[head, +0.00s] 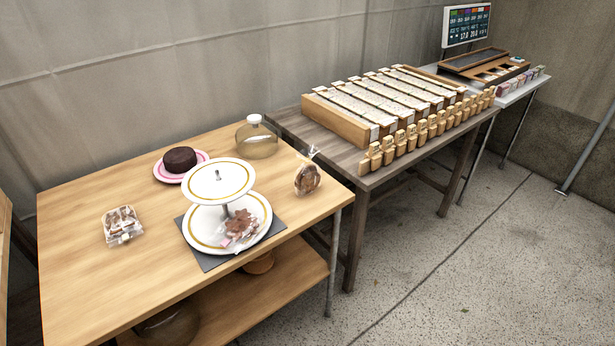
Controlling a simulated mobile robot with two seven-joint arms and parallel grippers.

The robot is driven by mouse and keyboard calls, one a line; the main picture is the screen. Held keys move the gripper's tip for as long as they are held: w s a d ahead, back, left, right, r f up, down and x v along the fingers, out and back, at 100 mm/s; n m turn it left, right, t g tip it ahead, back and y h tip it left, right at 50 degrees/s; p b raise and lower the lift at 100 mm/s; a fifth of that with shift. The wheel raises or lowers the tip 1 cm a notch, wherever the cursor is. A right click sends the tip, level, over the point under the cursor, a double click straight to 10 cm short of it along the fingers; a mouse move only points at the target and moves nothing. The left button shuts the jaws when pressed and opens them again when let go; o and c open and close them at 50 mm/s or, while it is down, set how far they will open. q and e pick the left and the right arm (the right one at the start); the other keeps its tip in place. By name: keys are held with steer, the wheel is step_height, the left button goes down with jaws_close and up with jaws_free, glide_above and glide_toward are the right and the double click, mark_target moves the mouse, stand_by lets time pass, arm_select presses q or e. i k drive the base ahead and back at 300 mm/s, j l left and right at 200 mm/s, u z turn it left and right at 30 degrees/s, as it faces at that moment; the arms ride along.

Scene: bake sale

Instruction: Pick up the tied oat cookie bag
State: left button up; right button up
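A clear bag of brown cookies (307,179), gathered at its top, stands upright near the right edge of the light wooden table (85,280). It looks like the tied oat cookie bag. A second clear pack (123,226) with brown pieces sits at the left of the same table; its exact contents are too small to tell. Neither of my grippers is in view.
A two-tier white stand (218,182) with cookies on its lower plate stands on a dark mat (212,261) left of the bag. A chocolate cake (180,159) and a glass dome (257,140) are behind.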

mark_target(308, 178)
steer(key=l+u, duration=0.1)
steer(key=u, duration=0.4)
steer(key=i+l+u, duration=0.1)
steer(key=u, duration=0.35)
steer(key=l+u, duration=0.2)
steer(key=u, duration=0.3)
steer(key=l+u, duration=0.55)
steer(key=l, duration=0.15)
steer(key=k+l+u, duration=0.1)
steer(key=l, duration=0.25)
steer(key=k+l, duration=0.15)
steer(key=l, duration=0.2)
steer(key=u, duration=0.05)
